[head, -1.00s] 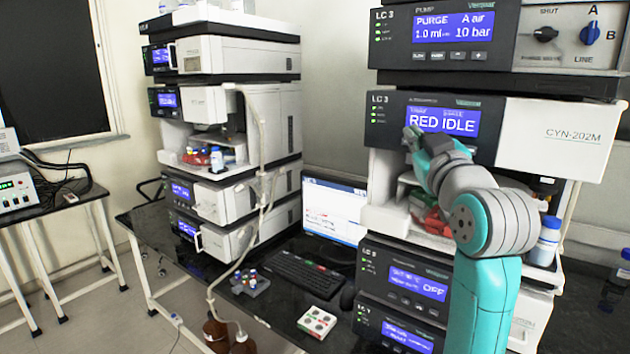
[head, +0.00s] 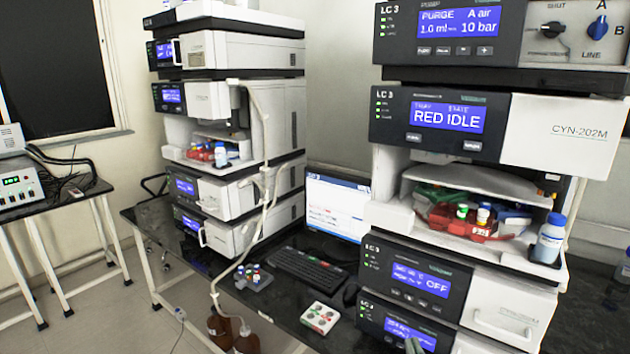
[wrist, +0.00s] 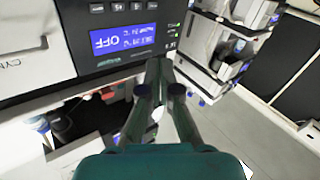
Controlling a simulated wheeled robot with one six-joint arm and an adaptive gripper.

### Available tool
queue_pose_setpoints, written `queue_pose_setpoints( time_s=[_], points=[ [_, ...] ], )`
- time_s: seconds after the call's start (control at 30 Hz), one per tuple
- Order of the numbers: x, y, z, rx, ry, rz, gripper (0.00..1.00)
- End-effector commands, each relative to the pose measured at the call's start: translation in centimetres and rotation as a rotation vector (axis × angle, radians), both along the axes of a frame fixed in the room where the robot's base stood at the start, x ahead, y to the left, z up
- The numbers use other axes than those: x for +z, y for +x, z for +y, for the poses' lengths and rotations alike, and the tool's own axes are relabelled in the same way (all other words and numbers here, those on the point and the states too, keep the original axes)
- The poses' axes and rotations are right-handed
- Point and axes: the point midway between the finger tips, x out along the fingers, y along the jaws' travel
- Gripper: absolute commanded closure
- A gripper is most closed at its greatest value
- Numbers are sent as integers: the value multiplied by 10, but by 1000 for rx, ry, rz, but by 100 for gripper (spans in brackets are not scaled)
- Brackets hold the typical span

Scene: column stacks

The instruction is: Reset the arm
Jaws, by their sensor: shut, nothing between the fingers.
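The rest of my arm is out of the head view. In the wrist view, a module with a blue OFF display (wrist: 124,38) lies beyond the fingers; I cannot tell how close it is.
The right stack's open tray (head: 400,221) holds red and green racks, with a blue-capped bottle (head: 548,240) at its right. Brown bottles (head: 220,332) stand at front left.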

Motion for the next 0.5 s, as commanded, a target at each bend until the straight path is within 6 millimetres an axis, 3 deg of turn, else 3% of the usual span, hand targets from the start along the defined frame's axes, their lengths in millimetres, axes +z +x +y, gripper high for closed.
queue_pose_setpoints(
  time_s=[0.03, 0.2, 0.5],
  points=[
    [-18, -15, 0, -2, 7, 19, 100],
    [-61, -62, 0, -11, 32, 57, 100],
    [-117, -154, 0, -26, 71, 119, 100]
  ],
)
